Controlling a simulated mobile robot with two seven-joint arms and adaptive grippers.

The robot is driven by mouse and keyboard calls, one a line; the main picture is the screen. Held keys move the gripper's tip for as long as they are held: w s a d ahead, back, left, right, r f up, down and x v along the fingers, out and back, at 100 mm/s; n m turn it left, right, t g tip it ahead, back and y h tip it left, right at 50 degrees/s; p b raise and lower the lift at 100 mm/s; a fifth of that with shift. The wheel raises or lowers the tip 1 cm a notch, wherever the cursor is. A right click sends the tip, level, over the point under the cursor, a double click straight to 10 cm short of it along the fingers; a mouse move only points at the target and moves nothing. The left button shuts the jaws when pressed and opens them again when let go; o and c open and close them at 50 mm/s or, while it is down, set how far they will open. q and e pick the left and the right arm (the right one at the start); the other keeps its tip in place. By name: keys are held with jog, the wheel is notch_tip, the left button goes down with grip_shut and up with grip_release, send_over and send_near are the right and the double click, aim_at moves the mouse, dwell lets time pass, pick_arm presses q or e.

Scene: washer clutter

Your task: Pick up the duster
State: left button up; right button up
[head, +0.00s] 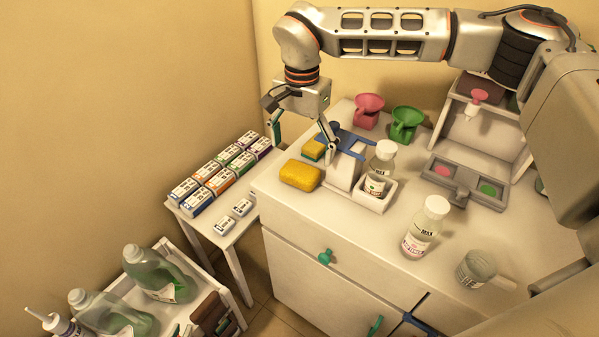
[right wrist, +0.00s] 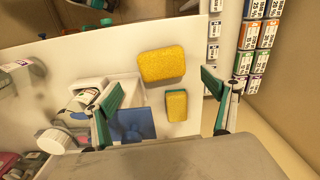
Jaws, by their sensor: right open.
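Nothing in view is clearly a duster. A large yellow sponge (head: 300,176) lies near the left edge of the white cabinet top. A smaller yellow sponge with a green side (head: 312,149) lies just behind it. A blue flat piece (head: 347,139) stands by a white holder to their right. My right gripper (head: 304,150) is open and empty above the small sponge. In the right wrist view, the large sponge (right wrist: 161,64) and small sponge (right wrist: 176,105) show between the spread fingers (right wrist: 162,90), and the blue piece (right wrist: 136,124) is beside the left finger. My left gripper is not in view.
A bottle (head: 377,170) sits in the white holder; another bottle (head: 425,228) and a glass (head: 475,268) stand to the right. Boxes (head: 222,172) fill a side table at left. The front middle cabinet top is clear.

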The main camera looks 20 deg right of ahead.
aim_at(300, 169)
jog(key=shift+w+a+f+p, duration=0.1)
jog(key=shift+f+p, duration=0.1)
jog(key=shift+f, duration=1.75)
jog(key=shift+w+f+p, duration=0.1)
jog(key=shift+f+p, duration=0.1)
jog(key=shift+f, duration=1.75)
jog(key=c, duration=1.2)
